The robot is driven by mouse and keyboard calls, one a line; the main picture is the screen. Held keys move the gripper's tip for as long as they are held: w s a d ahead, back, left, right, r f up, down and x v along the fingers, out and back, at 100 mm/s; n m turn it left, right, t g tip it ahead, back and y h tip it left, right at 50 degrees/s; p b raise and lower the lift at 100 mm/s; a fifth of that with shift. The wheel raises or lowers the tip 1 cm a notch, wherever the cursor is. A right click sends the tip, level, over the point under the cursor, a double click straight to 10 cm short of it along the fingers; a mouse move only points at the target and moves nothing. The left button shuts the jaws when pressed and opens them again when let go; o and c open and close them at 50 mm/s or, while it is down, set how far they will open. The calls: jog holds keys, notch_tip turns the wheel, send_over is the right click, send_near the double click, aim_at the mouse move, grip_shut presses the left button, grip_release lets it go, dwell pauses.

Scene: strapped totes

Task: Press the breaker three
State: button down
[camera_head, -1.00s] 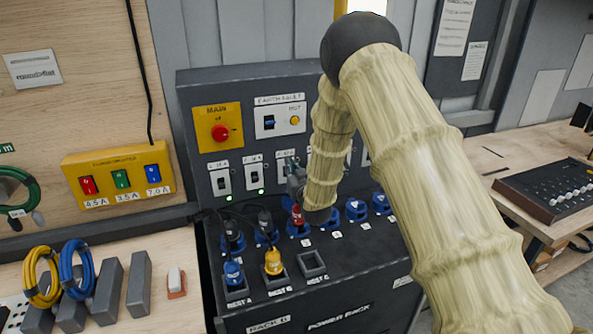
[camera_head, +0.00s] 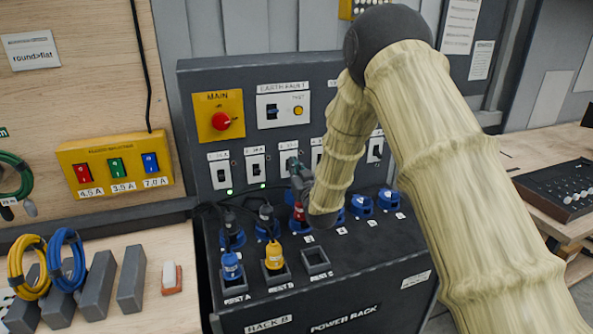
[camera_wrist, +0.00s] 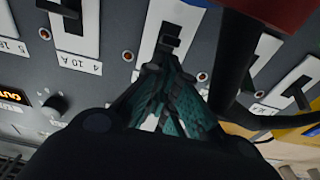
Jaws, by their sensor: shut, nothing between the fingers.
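Breaker three (camera_head: 289,152), the third white plate from the left in the panel's breaker row, is partly covered by my gripper (camera_head: 294,166) in the head view. In the wrist view its white plate (camera_wrist: 160,22) and dark toggle (camera_wrist: 171,43) lie just beyond the fingertips. My gripper (camera_wrist: 165,75) is shut and empty, with its tips over the lower part of that plate. Whether the tips touch the toggle cannot be told. Breaker four (camera_wrist: 75,38), labelled "4 10 A", is beside it on the left in the wrist view.
Breakers one (camera_head: 220,173) and two (camera_head: 255,165) have green lights below them. A red plug (camera_head: 298,220) stands close under my gripper, and a dark cable (camera_wrist: 235,70) runs beside the fingers. The main switch (camera_head: 221,121) and earth fault unit (camera_head: 283,110) are above.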

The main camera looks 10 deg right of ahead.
jog(key=s+d+f+b, duration=0.1)
jog(key=s+f+b, duration=0.1)
jog(key=s, duration=0.7)
jog(key=shift+f+b, duration=0.35)
jog(key=shift+b, duration=0.25)
jog(key=shift+r, duration=0.1)
